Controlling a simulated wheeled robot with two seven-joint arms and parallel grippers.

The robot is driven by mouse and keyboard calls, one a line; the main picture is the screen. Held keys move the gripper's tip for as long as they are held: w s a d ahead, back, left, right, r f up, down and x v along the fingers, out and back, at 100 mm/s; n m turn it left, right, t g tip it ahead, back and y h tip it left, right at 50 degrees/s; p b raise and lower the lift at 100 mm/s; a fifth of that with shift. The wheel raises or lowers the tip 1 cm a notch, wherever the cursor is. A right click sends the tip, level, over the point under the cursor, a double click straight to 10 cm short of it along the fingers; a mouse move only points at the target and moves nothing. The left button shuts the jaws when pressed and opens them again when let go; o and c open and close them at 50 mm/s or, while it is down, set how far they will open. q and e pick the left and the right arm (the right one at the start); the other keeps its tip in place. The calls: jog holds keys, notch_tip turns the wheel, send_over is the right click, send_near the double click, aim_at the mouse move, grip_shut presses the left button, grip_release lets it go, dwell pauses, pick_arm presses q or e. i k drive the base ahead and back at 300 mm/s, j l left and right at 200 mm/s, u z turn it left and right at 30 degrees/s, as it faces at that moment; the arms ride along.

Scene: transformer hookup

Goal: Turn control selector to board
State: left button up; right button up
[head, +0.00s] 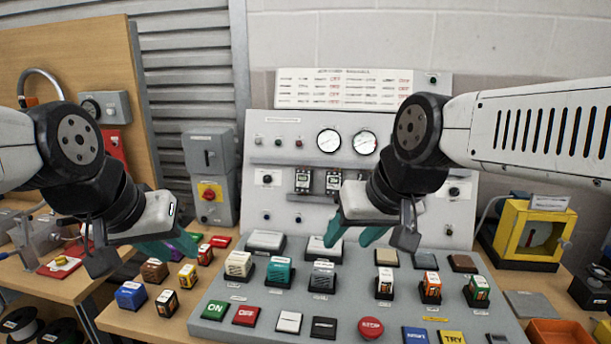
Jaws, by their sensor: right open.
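The grey upright control panel (290,155) stands at the back middle. It carries a small dark knob on a white plate at left (266,179) and a similar knob at right (453,191). Their labels are too small to read, so I cannot tell which is the control selector or where it points. My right gripper (372,238) is open and empty in front of the panel's lower right part, hiding some of it. My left gripper (135,256) is open and empty, left of the panel, above the left side of the bench.
A sloped grey desk (262,295) with several buttons and coloured blocks lies below the panel. Loose coloured blocks (131,295) sit to its left. A grey switch box (209,165) stands left of the panel and a yellow-framed device (530,235) stands at right.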

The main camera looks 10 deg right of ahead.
aim_at(453, 192)
jog(key=z, duration=1.4)
jog(key=i+l+z, duration=0.1)
jog(key=i+z, duration=0.25)
